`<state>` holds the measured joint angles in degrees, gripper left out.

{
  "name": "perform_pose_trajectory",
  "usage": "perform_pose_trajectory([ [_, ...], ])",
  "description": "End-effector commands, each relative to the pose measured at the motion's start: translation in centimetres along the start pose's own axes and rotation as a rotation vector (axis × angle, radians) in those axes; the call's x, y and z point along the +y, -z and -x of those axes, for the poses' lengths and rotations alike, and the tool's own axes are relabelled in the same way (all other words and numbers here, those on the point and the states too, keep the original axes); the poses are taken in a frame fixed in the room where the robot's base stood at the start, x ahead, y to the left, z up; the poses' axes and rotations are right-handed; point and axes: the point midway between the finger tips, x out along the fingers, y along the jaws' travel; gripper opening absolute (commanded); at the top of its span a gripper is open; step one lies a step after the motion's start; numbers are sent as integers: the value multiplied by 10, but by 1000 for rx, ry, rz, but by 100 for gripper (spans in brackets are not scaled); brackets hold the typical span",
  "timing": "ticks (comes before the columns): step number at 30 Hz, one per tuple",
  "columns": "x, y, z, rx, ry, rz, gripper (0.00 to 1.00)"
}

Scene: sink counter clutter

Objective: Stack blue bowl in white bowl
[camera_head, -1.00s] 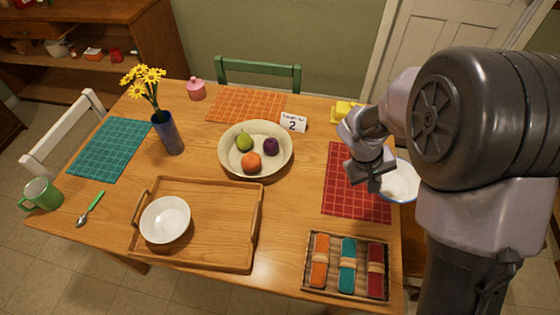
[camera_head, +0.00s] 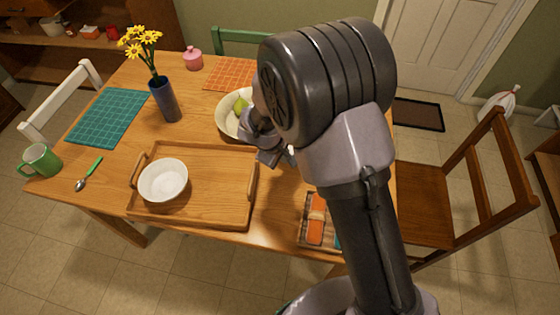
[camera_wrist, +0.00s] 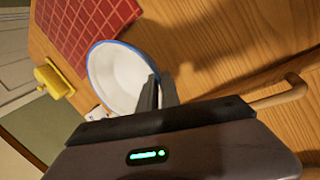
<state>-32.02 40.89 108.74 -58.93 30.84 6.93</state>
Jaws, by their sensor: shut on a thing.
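The white bowl (camera_head: 162,181) stands upright on the left part of the wooden tray (camera_head: 215,222) in the head view. My gripper (camera_wrist: 158,96) is shut on the rim of the blue bowl (camera_wrist: 118,75), which has a white inside and a blue rim in the wrist view. In the head view my gripper (camera_head: 272,155) is above the tray's right back corner, to the right of the white bowl, and my arm hides most or all of the blue bowl.
The fruit bowl (camera_head: 228,122) is behind my gripper, partly hidden. A cutlery box (camera_head: 313,222) is right of the tray. A vase with yellow flowers (camera_head: 166,100), a green mug (camera_head: 40,160) and a spoon (camera_head: 88,175) are to the left. The tray's right half looks clear.

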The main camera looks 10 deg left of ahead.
Motion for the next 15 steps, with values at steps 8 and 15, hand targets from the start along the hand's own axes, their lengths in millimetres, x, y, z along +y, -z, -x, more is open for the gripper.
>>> perform_pose_trajectory([
  [8,-8,1,-18,2,-1,-1,0],
  [15,-9,0,-21,1,-1,-1,13],
])
